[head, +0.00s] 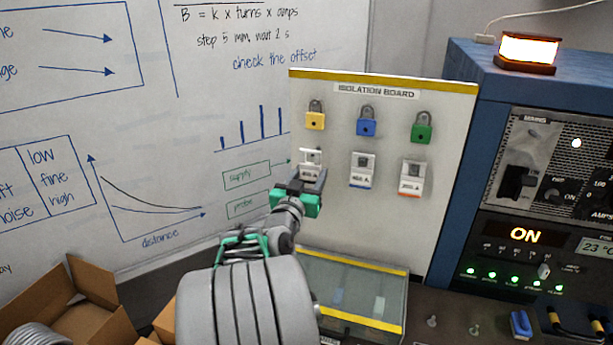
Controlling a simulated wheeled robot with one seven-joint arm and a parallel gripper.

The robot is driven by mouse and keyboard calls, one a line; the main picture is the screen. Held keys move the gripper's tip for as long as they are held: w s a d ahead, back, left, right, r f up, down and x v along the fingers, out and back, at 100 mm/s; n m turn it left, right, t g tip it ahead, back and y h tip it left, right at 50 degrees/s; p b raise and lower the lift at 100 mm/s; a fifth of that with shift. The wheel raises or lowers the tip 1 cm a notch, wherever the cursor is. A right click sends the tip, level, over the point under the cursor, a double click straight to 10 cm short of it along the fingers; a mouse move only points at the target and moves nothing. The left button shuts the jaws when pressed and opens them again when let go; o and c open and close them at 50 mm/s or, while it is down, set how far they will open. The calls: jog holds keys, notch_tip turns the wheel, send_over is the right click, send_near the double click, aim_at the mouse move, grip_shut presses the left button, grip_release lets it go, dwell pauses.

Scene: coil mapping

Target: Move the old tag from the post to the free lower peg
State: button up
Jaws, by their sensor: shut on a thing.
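The isolation board (390,100) stands upright at the centre. My gripper (307,184) is at its left side, in front of the lower row, shut on a small white tag (310,172) with dark print. The tag is at the left lower position, below the yellow padlock. My gripper covers its lower part, and I cannot tell whether it hangs on a peg there. Two other white tags hang in the lower row: a blue-edged one (361,172) in the middle and an orange-edged one (411,179) at the right. I cannot make out the post.
A yellow padlock (315,119), a blue padlock (366,124) and a green padlock (421,130) hang above. A clear-lidded box (350,268) with yellow edges lies below the board. A blue equipment cabinet (466,125) stands close on the right. Cardboard boxes (90,285) are at lower left.

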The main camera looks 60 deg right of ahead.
jog(key=shift+w+d+f+p, duration=0.1)
jog(key=shift+d+p, duration=0.2)
jog(key=shift+d, duration=0.4)
jog(key=shift+w+d+r+p, duration=0.15)
jog(key=shift+d+p, duration=0.1)
jog(key=shift+d, duration=0.45)
jog(key=shift+w+d+f+p, duration=0.15)
jog(key=shift+d+p, duration=0.15)
jog(key=shift+d, duration=0.4)
jog(key=shift+d+f, duration=0.15)
jog(key=shift+f, duration=0.05)
jog(key=shift+f+b, duration=0.2)
jog(key=shift+b, duration=0.55)
jog(key=o, duration=1.2)
jog(key=shift+c, duration=0.2)
jog(key=shift+c, duration=0.4)
jog(key=shift+o, duration=0.8)
jog(key=shift+s, duration=0.1)
